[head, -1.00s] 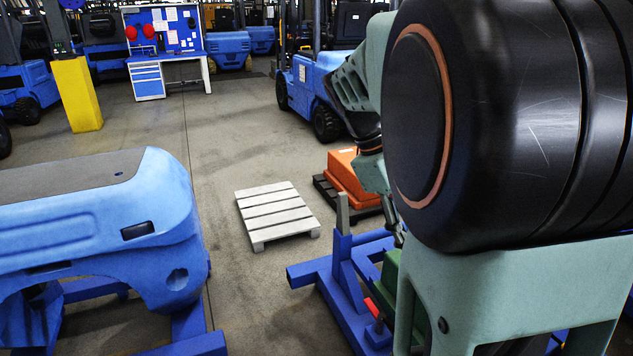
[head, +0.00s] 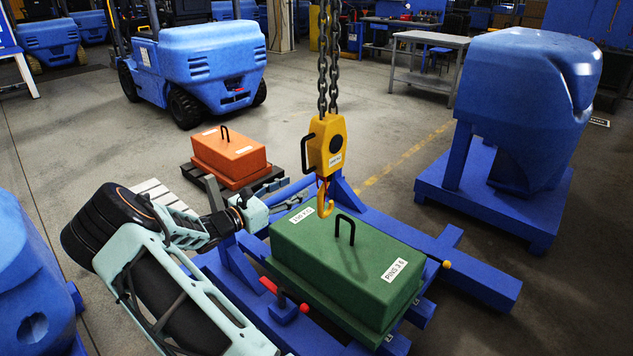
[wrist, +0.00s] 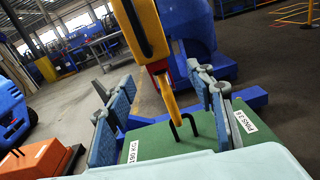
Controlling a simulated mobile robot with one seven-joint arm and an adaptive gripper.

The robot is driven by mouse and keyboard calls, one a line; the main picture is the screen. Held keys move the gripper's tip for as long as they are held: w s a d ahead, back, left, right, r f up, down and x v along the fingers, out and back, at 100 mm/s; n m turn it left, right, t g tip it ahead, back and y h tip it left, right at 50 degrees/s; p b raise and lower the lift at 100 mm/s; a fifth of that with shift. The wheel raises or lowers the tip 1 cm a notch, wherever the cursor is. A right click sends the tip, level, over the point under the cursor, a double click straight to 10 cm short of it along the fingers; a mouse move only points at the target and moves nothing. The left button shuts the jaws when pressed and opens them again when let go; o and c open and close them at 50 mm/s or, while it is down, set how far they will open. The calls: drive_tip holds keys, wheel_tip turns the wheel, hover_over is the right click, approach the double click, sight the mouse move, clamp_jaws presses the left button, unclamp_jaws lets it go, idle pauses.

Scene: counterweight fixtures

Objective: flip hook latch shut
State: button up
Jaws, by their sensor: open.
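The yellow hoist block (head: 326,145) hangs on chains with its hook (head: 325,200) just above the green counterweight (head: 320,262), beside its black lifting loop (head: 345,230). The hook appears apart from the loop. The hook's latch is too small to make out. My gripper (head: 298,192) reaches in from the left to near the hook. In the wrist view my gripper (wrist: 165,112) is open, with one padded finger on each side. The hook's yellow shank (wrist: 163,85) shows in the gap between them, with nothing gripped. The loop (wrist: 183,126) is below it.
The green weight rests on a blue frame (head: 480,280) with a red-handled pin (head: 270,286) at its front. An orange weight (head: 229,152) sits on a dark pallet behind my arm. A blue counterweight casting (head: 525,100) stands on the right.

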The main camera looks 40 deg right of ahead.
sight(320, 177)
drive_tip(key=shift+n+t, duration=0.5)
drive_tip(key=shift+n, duration=0.1)
drive_tip(key=d, duration=0.3)
drive_tip(key=w+d+f, duration=0.1)
drive_tip(key=d, duration=0.3)
drive_tip(key=d+f, duration=0.1)
drive_tip(key=d, duration=0.3)
drive_tip(key=shift+w+d+f, duration=0.2)
drive_tip(key=shift+w+f, duration=0.05)
drive_tip(key=shift+w, duration=0.15)
drive_tip(key=shift+c, duration=0.3)
clamp_jaws()
